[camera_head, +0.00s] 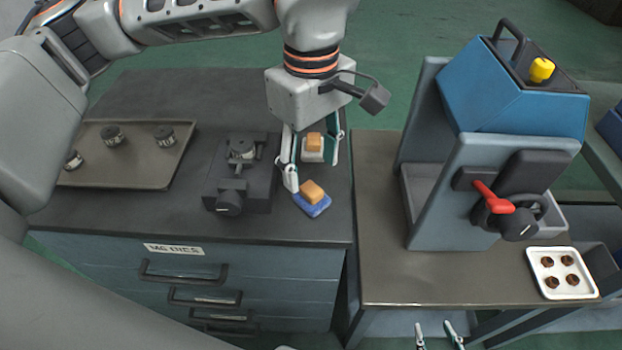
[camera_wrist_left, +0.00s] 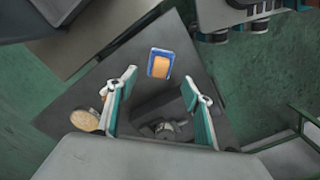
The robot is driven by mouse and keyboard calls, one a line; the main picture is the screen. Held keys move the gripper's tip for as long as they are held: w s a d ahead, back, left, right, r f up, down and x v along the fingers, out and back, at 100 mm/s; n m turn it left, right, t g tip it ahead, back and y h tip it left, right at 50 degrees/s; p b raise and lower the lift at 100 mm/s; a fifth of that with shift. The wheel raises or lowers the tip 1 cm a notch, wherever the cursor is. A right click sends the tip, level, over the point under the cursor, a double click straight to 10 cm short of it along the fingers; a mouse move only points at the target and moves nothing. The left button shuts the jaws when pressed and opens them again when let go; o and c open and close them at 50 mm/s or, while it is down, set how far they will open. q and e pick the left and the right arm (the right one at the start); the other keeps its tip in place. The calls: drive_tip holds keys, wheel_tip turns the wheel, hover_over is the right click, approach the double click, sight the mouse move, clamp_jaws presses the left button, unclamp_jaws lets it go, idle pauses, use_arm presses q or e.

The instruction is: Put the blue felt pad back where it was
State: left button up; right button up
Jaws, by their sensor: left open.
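The blue felt pad (camera_head: 321,209) lies on the dark bench top near its front right edge, with an orange block (camera_head: 312,191) on it. Both also show in the left wrist view, the blue pad (camera_wrist_left: 152,65) beyond the fingertips. A white pad (camera_head: 313,157) with another orange block (camera_head: 314,140) is farther back, seen between the fingers of my left gripper (camera_head: 312,176). My left gripper is open and points down above the bench; its fingers in the left wrist view (camera_wrist_left: 160,84) hold nothing. My right gripper (camera_head: 440,337) shows only its fingertips at the bottom edge, apart and empty.
A dark vise (camera_head: 240,180) stands just left of my left gripper. A tray (camera_head: 125,170) with several round dark parts lies farther left. Right of the bench, a blue-grey machine (camera_head: 515,100) with a red lever stands on another table, beside a white tray (camera_head: 535,258) of small brown parts.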

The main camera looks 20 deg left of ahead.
sight(311, 189)
use_arm(q)
wheel_tip(311, 189, up, 5)
drive_tip(key=shift+r, duration=0.1)
drive_tip(key=shift+s, duration=0.1)
idle(0.6)
